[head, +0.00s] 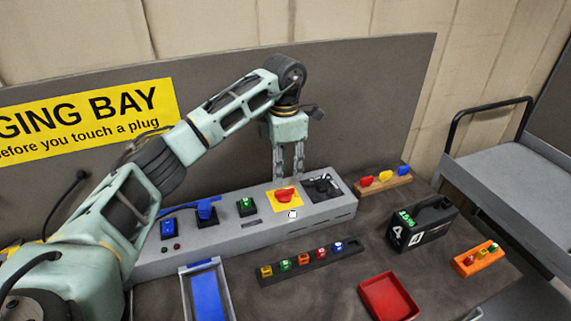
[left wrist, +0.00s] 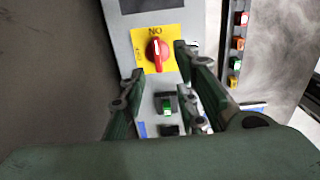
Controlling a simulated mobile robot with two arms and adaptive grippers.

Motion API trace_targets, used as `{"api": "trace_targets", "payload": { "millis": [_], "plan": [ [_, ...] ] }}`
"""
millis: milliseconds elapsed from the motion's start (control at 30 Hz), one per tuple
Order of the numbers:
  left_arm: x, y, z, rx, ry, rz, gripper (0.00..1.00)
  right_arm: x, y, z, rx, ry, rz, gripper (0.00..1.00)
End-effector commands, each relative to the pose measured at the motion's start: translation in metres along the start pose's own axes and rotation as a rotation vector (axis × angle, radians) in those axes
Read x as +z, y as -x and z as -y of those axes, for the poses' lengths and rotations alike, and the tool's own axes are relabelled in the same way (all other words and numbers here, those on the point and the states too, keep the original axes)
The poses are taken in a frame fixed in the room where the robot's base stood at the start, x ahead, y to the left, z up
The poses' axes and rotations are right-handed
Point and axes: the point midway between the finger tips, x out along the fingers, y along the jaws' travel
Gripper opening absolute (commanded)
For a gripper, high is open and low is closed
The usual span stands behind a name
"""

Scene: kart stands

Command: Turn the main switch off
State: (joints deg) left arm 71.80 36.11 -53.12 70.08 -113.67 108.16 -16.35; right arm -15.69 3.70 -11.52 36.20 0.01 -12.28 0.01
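The main switch (head: 284,196) is a red rotary knob on a yellow plate, on top of the grey console (head: 240,234). It shows in the left wrist view (left wrist: 157,52), its white mark pointing to a label that reads as ON upside down. My left gripper (head: 288,173) points down just behind and above the switch in the head view. Its fingers are apart and empty. My right gripper is not in view.
The console also holds a green switch (head: 246,206), a blue plug (head: 207,211) and a black socket panel (head: 322,188). A dark rack (head: 312,262) of colored plugs lies in front. A black battery case (head: 423,223) and red tray (head: 388,297) stand right. A grey panel rises behind.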

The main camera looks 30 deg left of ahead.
Motion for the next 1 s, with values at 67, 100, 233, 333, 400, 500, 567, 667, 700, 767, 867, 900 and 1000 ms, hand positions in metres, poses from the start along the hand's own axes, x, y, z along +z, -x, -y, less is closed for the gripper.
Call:
{"api": "trace_targets", "payload": {
  "millis": [67, 100, 233, 333, 400, 500, 567, 667, 700, 767, 867, 900, 1000],
  "plan": [
    [0.000, -0.001, 0.001, -0.001, -0.001, 0.000, 0.29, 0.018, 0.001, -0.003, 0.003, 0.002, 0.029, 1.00],
    [0.000, -0.003, 0.001, -0.001, -0.001, -0.001, 0.29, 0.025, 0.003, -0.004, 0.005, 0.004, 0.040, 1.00],
    [0.000, -0.016, 0.001, -0.003, -0.001, -0.003, 0.29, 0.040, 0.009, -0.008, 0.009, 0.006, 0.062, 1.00],
    [-0.001, -0.032, 0.001, -0.004, 0.000, -0.003, 0.29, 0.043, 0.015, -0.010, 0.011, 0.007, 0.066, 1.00],
    [-0.001, -0.044, 0.001, -0.004, 0.000, -0.004, 0.29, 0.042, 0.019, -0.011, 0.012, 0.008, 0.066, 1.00],
    [0.000, -0.059, 0.001, -0.004, 0.000, -0.002, 0.29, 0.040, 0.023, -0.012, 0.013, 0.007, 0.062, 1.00],
    [0.000, -0.065, 0.001, -0.002, 0.000, -0.001, 0.29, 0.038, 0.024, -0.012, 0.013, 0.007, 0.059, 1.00],
    [0.000, -0.074, 0.001, -0.001, -0.001, 0.000, 0.29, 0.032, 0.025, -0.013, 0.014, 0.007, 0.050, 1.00],
    [0.000, -0.075, 0.001, -0.001, -0.001, 0.001, 0.29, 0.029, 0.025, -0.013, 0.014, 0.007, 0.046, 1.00],
    [0.000, -0.077, 0.000, 0.000, -0.001, 0.001, 0.29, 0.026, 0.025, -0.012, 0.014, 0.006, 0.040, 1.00],
    [0.000, -0.078, 0.000, 0.000, -0.001, 0.001, 0.29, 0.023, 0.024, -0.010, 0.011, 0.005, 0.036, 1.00],
    [0.000, -0.078, 0.000, 0.000, -0.001, 0.001, 0.29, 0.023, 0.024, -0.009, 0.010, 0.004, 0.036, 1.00],
    [0.000, -0.078, 0.000, 0.000, -0.001, 0.000, 0.27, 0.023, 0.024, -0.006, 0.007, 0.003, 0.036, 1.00]
  ]
}}
